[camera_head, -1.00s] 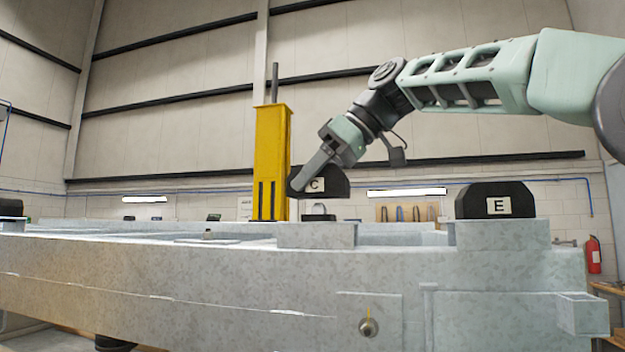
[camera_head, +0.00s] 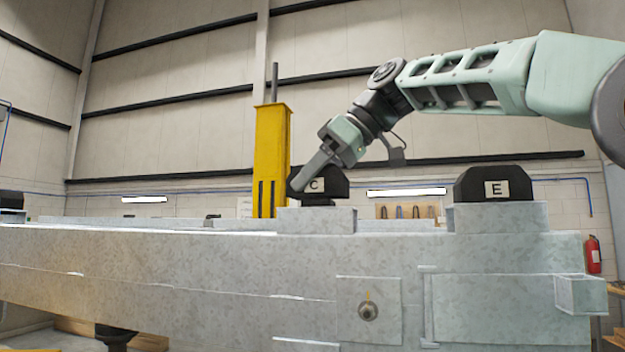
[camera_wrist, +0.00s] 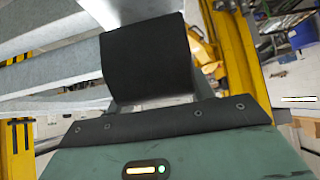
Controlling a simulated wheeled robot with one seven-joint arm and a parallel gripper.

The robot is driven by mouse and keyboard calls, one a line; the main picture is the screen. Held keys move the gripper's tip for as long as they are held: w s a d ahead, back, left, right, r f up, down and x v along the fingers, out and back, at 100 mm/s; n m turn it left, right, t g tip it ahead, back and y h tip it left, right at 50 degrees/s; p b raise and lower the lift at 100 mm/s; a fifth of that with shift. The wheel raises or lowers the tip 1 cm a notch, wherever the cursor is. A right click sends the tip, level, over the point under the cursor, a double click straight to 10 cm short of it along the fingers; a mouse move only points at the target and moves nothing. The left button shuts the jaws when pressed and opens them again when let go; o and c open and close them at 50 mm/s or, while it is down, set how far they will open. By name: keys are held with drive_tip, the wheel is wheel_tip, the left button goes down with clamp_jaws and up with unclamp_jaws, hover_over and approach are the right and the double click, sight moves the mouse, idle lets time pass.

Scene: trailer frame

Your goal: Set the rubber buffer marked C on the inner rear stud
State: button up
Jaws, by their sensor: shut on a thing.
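The black rubber buffer marked C (camera_head: 330,183) is held in my gripper (camera_head: 303,181), which is shut on it from the left. The buffer is level, just above a raised grey pad (camera_head: 316,221) on the trailer frame (camera_head: 200,258). A dark strip shows between them; I cannot tell whether it is a stud, part of the buffer or something behind. In the wrist view a plain black face of the buffer (camera_wrist: 148,58) shows beyond my gripper's dark edge. No stud shows clearly. A second black buffer marked E (camera_head: 494,185) sits on the right pad (camera_head: 500,218).
A yellow post (camera_head: 271,160) stands behind the frame, just left of the held buffer. A bracket (camera_head: 580,294) juts from the frame's right end. A red fire extinguisher (camera_head: 593,255) hangs on the wall. The space above the frame between the two buffers is clear.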

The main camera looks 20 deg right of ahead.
drive_tip(key=shift+f, duration=0.3)
drive_tip(key=o, duration=1.2)
drive_tip(key=shift+o, duration=0.2)
drive_tip(key=v, duration=1.7)
drive_tip(key=shift+s+d, duration=0.15)
drive_tip(key=shift+d, duration=0.05)
drive_tip(key=shift+r, duration=0.15)
